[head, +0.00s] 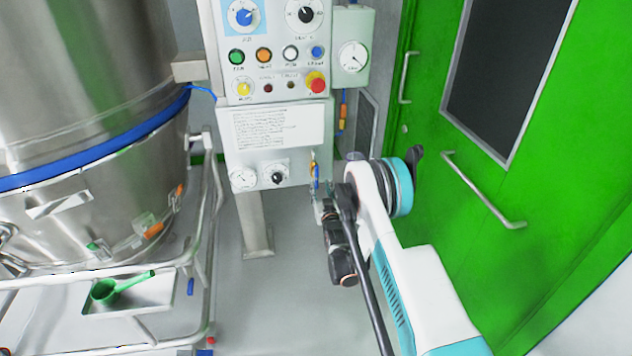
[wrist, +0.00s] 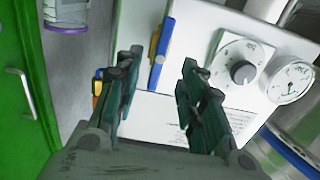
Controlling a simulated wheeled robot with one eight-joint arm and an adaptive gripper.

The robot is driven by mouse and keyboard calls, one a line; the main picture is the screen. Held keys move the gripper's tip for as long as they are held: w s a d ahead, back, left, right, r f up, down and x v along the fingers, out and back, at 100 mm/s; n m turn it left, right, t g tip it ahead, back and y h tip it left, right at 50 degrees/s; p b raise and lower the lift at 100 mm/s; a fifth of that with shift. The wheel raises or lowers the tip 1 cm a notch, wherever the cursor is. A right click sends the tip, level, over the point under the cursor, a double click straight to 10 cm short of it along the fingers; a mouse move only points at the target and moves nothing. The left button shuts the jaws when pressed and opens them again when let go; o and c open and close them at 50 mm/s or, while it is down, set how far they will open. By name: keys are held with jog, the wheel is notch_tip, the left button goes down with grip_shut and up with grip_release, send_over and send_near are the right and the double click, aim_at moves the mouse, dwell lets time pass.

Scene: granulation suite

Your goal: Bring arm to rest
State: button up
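My arm (head: 428,290) reaches from the lower right of the head view toward the control panel. My gripper (wrist: 158,78) shows its two dark fingers well apart in the wrist view, with nothing held between them. In the head view the gripper is small and partly hidden behind my wrist, near the panel's lower right corner. Ahead of the fingers in the wrist view, a blue and yellow pen-like item (wrist: 161,55) is at the panel's edge. I cannot tell how far the fingertips are from it.
The control panel (head: 275,110) has knobs, buttons and gauges. A steel vessel on a railed cart (head: 205,240) stands left, with a green scoop (head: 118,287) on a tray. A green door (head: 480,220) with handles is close on the right. Grey floor (head: 270,300) is clear between.

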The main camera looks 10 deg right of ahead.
jog(key=s+r+g, duration=0.2)
jog(key=r, duration=1)
jog(key=s+r+g, duration=0.2)
jog(key=s+r, duration=0.1)
jog(key=r, duration=0.8)
jog(key=s+r+g, duration=0.1)
jog(key=s+r, duration=0.4)
jog(key=s, duration=0.3)
jog(key=s+r+g, duration=0.2)
jog(key=s+r, duration=0.3)
jog(key=s, duration=0.3)
jog(key=s+f+g, duration=0.3)
jog(key=s+g, duration=0.1)
jog(key=s, duration=2.7)
jog(key=shift+s, duration=0.2)
jog(key=shift+c, duration=0.6)
